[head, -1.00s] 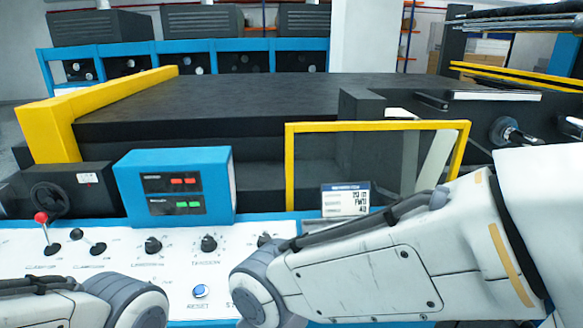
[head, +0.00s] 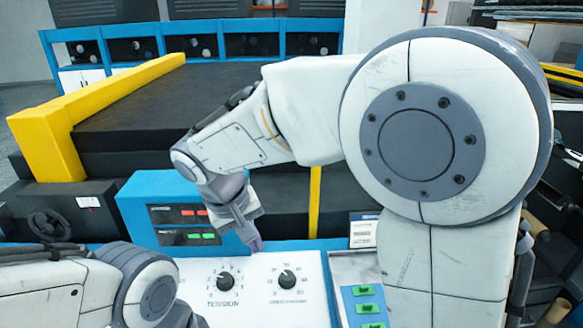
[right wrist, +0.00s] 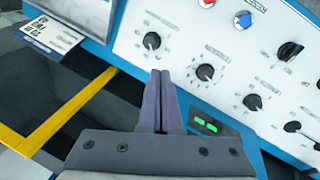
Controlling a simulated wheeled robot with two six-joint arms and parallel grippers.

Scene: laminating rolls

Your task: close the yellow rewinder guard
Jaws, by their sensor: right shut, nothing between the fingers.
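The yellow rewinder guard is a thin yellow frame. In the head view only one upright yellow bar (head: 315,203) shows; my right arm hides the rest. In the right wrist view its yellow bars (right wrist: 72,108) meet at a corner at the left, with a dark recess beside them. My right gripper (head: 254,245) is shut and empty, pointing down by the front of the blue display box. In the right wrist view its purple fingertips (right wrist: 160,76) touch each other over the panel edge, to the right of the guard and apart from it. My left gripper is out of view.
The white control panel (head: 255,297) with black knobs lies in front. The blue display box (head: 135,212) stands close to the right gripper. A label card (head: 363,232) and green buttons (head: 366,291) are to its right. A thick yellow beam (head: 45,140) is at the left.

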